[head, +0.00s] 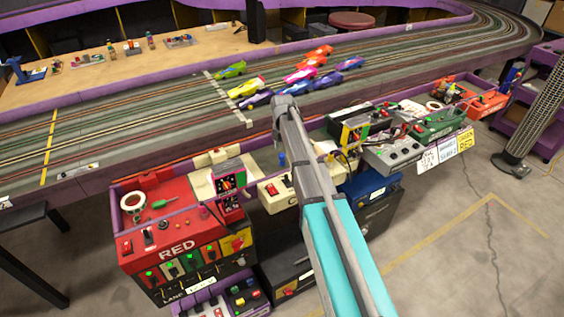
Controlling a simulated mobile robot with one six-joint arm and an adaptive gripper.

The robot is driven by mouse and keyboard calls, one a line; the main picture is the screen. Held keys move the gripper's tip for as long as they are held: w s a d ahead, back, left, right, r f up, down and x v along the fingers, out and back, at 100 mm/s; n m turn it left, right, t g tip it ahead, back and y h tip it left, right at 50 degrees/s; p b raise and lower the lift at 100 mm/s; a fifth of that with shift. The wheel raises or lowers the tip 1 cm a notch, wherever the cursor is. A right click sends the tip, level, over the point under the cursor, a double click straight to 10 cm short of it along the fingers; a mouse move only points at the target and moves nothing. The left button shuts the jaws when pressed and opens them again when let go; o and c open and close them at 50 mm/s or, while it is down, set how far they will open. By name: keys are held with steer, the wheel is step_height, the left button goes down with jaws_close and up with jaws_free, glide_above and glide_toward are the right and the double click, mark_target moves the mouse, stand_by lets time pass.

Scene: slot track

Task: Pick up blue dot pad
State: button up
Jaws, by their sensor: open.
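I cannot make out a pad that is clearly the blue dot pad in the head view. A small blue upright part (282,160) shows just left of my arm, by a cream control box with a red button (275,189); I cannot tell whether it belongs to the pad. My arm reaches up from the bottom edge to the near side of the track. Its grey far end covers part of the controls behind it. My gripper's fingers do not show.
Several toy cars, such as a lime one (230,70), stand on the slot track (130,115). A red control box (180,237) is left of my arm. A grey control box (393,150) and green box (440,124) are right. Open floor (440,255) lies at lower right.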

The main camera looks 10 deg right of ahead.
mark_target(282, 154)
steer(key=shift+f, duration=0.1)
steer(key=shift+s+a+f+b, duration=0.1)
steer(key=shift+f+b, duration=2.4)
steer(key=shift+b, duration=0.1)
jaws_close()
